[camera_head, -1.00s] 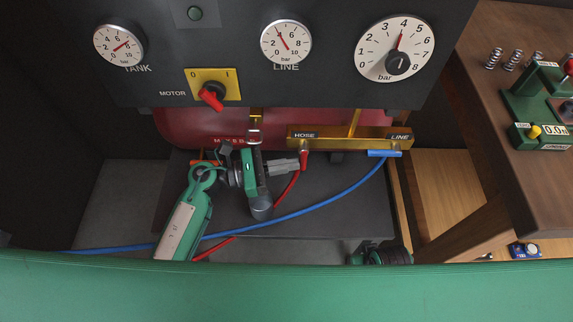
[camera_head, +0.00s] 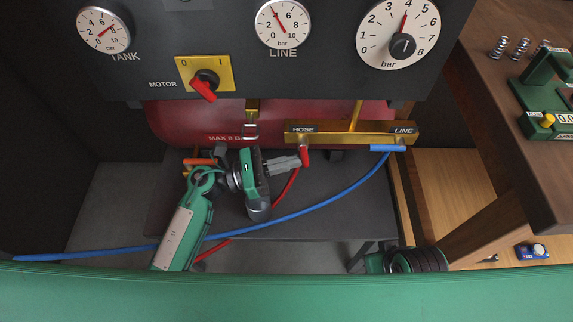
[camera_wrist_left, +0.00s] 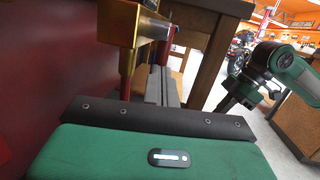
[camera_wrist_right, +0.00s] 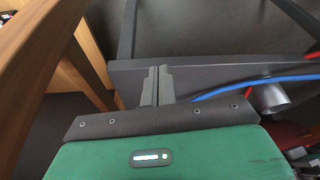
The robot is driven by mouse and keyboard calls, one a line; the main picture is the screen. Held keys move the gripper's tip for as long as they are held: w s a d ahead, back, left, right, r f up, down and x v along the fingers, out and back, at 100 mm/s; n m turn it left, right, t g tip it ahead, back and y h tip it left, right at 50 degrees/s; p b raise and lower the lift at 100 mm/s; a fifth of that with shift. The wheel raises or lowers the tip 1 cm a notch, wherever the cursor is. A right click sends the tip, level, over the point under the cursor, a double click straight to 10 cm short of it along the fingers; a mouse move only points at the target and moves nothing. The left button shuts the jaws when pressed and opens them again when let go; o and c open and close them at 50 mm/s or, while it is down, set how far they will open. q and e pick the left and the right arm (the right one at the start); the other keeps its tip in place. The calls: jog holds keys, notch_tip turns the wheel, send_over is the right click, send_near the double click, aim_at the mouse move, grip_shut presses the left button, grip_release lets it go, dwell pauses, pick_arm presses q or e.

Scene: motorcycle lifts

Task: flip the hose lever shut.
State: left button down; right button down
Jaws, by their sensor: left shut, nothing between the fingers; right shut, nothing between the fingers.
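The red hose lever (camera_head: 305,156) hangs down under the HOSE label on the brass manifold (camera_head: 350,139). A red part by the brass shows in the left wrist view, partly hidden. My left gripper (camera_head: 297,161) is shut and empty, with its grey fingertips just left of the red lever. I cannot tell whether they touch it. In the left wrist view its fingers (camera_wrist_left: 162,85) are together beside the brass. My right gripper (camera_wrist_right: 157,84) is shut and empty in the right wrist view, below a dark shelf edge. Its fingertips are not seen in the head view.
A blue lever (camera_head: 387,148) lies level under the LINE label. A blue hose (camera_head: 325,205) and a red hose run below the manifold. The red tank (camera_head: 180,122) is behind. A dark gauge panel with a red motor switch (camera_head: 203,88) hangs above. A wooden bench (camera_head: 510,120) stands right.

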jog(key=w+a+t+y+b, duration=0.6)
jog(key=a+t, duration=0.3)
jog(key=a, duration=0.3)
pick_arm(q)
jog(key=d+h+b, duration=0.1)
jog(key=h+b, duration=0.1)
jog(key=d+f+n+t+h+b, duration=0.1)
jog(key=b, duration=0.2)
jog(key=shift+d+t+h, duration=0.2)
jog(key=shift+t+h, duration=0.1)
jog(key=shift+h, duration=0.1)
jog(key=shift+d+b, duration=0.2)
jog(key=shift+b, duration=0.15)
pick_arm(e)
jog(key=w+d+r+t, duration=0.1)
jog(key=d+r+t, duration=0.1)
jog(key=r+t, duration=0.5)
jog(key=w+d+r+t, duration=0.1)
jog(key=d+r+t, duration=0.2)
jog(key=r, duration=1)
jog(key=shift+w+t+y, duration=0.15)
jog(key=shift+t+y, duration=0.25)
jog(key=shift+t, duration=1.5)
jog(key=shift+d, duration=0.1)
